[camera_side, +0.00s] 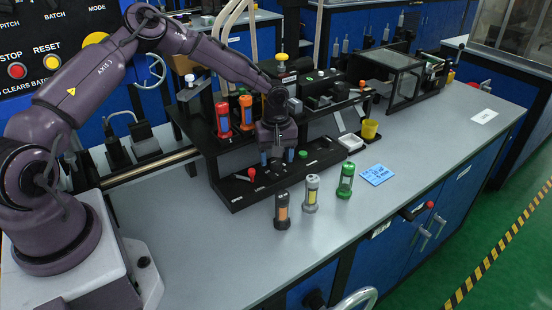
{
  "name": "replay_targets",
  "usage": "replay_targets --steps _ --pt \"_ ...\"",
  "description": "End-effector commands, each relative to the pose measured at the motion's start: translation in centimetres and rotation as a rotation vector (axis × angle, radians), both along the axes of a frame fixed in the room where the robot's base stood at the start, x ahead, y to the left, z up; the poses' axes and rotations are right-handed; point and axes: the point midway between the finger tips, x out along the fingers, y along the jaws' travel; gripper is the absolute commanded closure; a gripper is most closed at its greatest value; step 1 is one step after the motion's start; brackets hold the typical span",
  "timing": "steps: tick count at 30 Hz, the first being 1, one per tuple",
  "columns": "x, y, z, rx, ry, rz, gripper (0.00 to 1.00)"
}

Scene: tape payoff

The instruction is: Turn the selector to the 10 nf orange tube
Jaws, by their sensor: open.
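My gripper (277,157) points down over the black fixture (235,198) on the bench, its two fingers apart and open. I see nothing between the fingers, though the view there is small and dark. An orange tube (246,112) stands upright in the rack, left of my gripper, next to a red tube (222,120). A small red-tipped lever (252,173) sits on the fixture's front panel, left of and below my gripper. I cannot tell which part is the selector or where it points; my gripper may hide it. The 10 nf marking cannot be read.
Three tubes stand on the bench in front of the fixture: one dark with an orange band (282,210), one grey (311,194), one green (345,181). A blue note (377,174), white tray (350,142) and yellow cup (369,129) lie right.

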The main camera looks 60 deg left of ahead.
Motion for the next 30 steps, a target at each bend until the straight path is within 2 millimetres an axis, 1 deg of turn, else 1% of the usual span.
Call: replay_targets --steps 1,4,12,13,19,26,30 --pt "-0.01 -0.03 -0.49 0.000 0.001 0.000 0.41" --pt "0.01 -0.03 -0.96 0.001 0.000 0.000 0.41" --pt "0.01 -0.01 -1.10 0.001 -0.001 0.000 0.41" --pt "0.01 -0.01 -1.09 0.001 -0.001 0.000 0.43" --pt "0.01 -0.01 -1.08 0.001 -0.001 0.000 0.89" --pt "0.02 -0.02 -1.06 0.000 -0.001 0.011 0.90" --pt "0.01 -0.01 -1.06 0.000 -0.001 0.049 0.90"
